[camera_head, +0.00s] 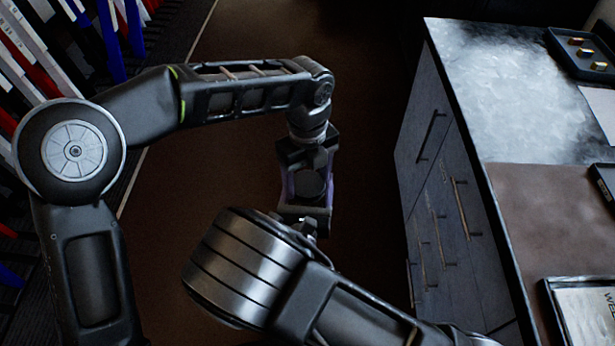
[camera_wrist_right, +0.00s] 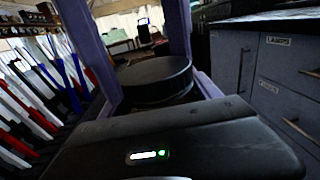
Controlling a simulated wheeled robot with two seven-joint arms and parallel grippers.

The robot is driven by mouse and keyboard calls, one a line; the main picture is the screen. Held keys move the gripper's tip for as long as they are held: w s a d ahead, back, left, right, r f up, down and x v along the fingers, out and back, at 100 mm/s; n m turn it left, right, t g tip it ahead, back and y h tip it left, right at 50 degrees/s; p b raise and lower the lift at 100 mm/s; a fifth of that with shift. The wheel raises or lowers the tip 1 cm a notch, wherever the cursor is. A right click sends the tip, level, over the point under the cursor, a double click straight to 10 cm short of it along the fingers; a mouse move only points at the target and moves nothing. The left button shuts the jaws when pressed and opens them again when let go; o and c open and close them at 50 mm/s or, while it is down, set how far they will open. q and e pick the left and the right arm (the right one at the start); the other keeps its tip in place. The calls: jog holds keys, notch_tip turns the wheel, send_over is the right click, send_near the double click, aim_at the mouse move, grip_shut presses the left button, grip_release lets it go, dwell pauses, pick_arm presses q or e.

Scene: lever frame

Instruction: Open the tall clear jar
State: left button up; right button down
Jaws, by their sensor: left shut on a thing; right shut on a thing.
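In the head view, my left arm comes in from the left and its wrist bends down to the left gripper (camera_head: 306,186). Purple finger pieces stand on both sides of a dark round lid (camera_head: 311,184) there. In the right wrist view, the same kind of black round lid (camera_wrist_right: 155,78) sits between two purple fingers, with a brownish band under it. The jar's clear body is mostly hidden. My right arm comes in from the lower right, and its big ribbed joint covers most of the right gripper in the head view. In the right wrist view the right gripper (camera_wrist_right: 140,75) is closed around the jar.
A counter with dark drawers (camera_head: 440,225) stands to the right, and its edge is near my right arm. A tray with small yellowish pieces (camera_head: 590,53) is at its far end. Racks of red, white and blue items (camera_head: 35,60) line the left. The floor between is clear.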

pick_arm(q)
jog(key=shift+n, duration=0.5)
jog(key=o, duration=1.5)
jog(key=shift+o, duration=0.2)
jog(key=shift+r, duration=2.3)
jog(key=shift+c, duration=0.4)
notch_tip(320, 180, up, 3)
jog(key=m, duration=0.3)
jog(key=shift+r, duration=0.2)
